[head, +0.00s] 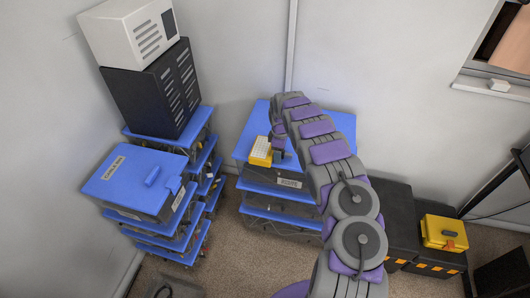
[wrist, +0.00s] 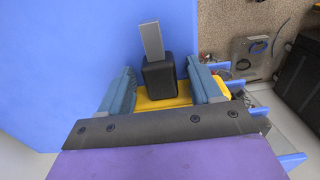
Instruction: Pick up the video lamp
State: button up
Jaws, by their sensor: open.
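The video lamp (head: 261,150) is a small yellow block with a pale, gridded panel, on the blue top of the middle shelf unit in the head view. In the wrist view the lamp (wrist: 161,101) shows its yellow body, with a black block and a grey plate above it in the picture. My gripper (wrist: 163,88) is open, with one blue-grey finger on each side of the lamp. I cannot tell whether either finger touches it.
The blue shelf top (head: 254,126) is clear around the lamp, with walls behind. At left stand a blue-topped drawer stack (head: 120,180) and a black case (head: 150,95) under a white box (head: 128,32). A yellow toolbox (head: 443,232) sits on a black case at right.

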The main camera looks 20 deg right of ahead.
grip_shut()
dwell(0.4)
jog(key=shift+r, duration=0.15)
jog(key=shift+r, duration=0.3)
jog(key=shift+s+a+r+p, duration=0.15)
jog(key=shift+r+p, duration=0.3)
jog(key=shift+r, duration=0.3)
jog(key=shift+s+d+r+p, duration=0.15)
jog(key=shift+r+p, duration=0.25)
jog(key=shift+r, duration=0.3)
jog(key=s+a+r+p, duration=0.1)
jog(key=s+a+p, duration=0.2)
jog(key=s, duration=1.1)
jog(key=shift+s+a+r+p, duration=0.15)
jog(key=shift+s+a+p, duration=0.15)
jog(key=shift+a, duration=0.6)
jog(key=a+r+m, duration=0.5)
jog(key=a+r, duration=0.1)
jog(key=r, duration=0.3)
jog(key=a+r+m, duration=0.6)
jog(key=r, duration=0.3)
jog(key=shift+w+a, duration=0.15)
jog(key=shift+a, duration=0.2)
